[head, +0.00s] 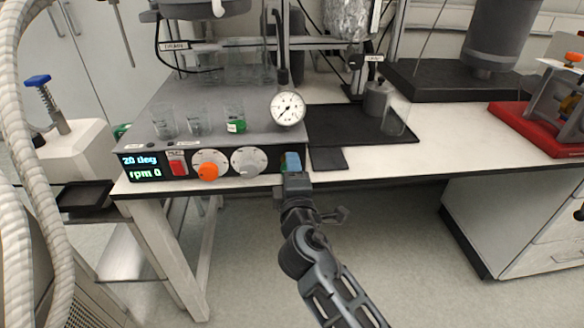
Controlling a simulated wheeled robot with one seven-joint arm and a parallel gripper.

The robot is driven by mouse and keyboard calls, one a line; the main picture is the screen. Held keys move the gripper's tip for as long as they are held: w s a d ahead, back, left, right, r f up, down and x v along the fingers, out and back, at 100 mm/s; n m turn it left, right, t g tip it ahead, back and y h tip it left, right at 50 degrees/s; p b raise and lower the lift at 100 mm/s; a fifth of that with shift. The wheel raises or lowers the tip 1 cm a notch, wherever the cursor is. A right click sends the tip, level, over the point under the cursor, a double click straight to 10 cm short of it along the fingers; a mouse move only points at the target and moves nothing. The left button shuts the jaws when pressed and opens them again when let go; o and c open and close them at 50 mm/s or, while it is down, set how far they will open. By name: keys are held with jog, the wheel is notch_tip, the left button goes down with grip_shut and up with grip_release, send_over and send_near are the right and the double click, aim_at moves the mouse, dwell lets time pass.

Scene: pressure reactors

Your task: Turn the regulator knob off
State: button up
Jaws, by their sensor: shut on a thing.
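The heater-stirrer's front panel (140,179) has a display reading "20 deg" and "rpm 0". To the right of the display is a red switch (177,163), then an orange knob (208,171) and a pale grey knob (249,170) on round dials. My gripper (291,172) is at the panel's right end, right of the grey knob. It appears shut on a small blue part (292,161) with some green beside it. My gripper hides most of that part, so I cannot tell its shape or how far it is turned. A round pressure gauge (287,109) stands above it.
Glass beakers (163,121) and a green-labelled one (235,121) stand on the grey top. A dark mat (345,128) and a glass beaker (395,118) are to the right. A red tray (540,132) sits far right. The white bench between is clear.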

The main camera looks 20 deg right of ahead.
jog(key=shift+n+p, duration=0.4)
jog(key=shift+n, duration=0.7)
jog(key=shift+f, duration=0.1)
jog(key=o, duration=1)
jog(key=shift+o, duration=0.2)
jog(key=shift+s, duration=0.1)
jog(key=v, duration=0.7)
jog(key=shift+s+b, duration=0.3)
jog(key=shift+b, duration=0.15)
jog(key=shift+a, duration=0.1)
